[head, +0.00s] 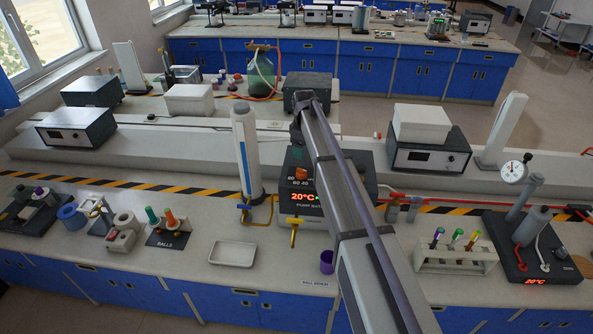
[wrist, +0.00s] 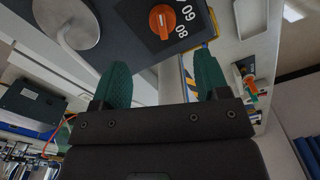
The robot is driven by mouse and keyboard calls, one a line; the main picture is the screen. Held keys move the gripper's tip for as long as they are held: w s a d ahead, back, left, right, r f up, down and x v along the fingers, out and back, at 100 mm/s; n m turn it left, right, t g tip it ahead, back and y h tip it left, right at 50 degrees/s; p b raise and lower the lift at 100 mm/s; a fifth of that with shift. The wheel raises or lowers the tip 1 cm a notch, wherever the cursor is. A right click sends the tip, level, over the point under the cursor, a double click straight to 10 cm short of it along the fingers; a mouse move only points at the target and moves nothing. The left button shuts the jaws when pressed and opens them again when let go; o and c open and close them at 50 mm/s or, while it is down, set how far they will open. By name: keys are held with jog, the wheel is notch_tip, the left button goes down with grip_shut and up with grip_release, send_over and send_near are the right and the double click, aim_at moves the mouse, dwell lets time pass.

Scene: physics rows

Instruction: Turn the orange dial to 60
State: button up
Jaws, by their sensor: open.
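The orange dial (wrist: 162,20) sits on a dark panel in the wrist view, with a white pointer line on it and the numbers 60 and 80 printed beside it. It also shows in the head view (head: 301,173) on the front of the dark pump bath (head: 308,205), above a red 20°C display. My gripper (wrist: 160,78) is open, its two green fingers apart with nothing between them. The dial lies beyond the fingertips, apart from them.
A white column (head: 246,150) stands left of the bath, with yellow taps (head: 294,228) in front. A white tray (head: 233,253) and a purple cup (head: 327,262) are on the bench. A tube rack (head: 455,257) stands to the right.

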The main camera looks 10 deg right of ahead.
aim_at(302, 170)
jog(key=f+b, duration=0.6)
jog(key=f, duration=0.1)
jog(key=f+b, duration=0.3)
jog(key=shift+w+a+f+b, duration=0.1)
jog(key=shift+a+f+b, duration=0.25)
jog(key=shift+a+b, duration=0.05)
jog(key=shift+r, duration=0.2)
jog(key=c, duration=0.9)
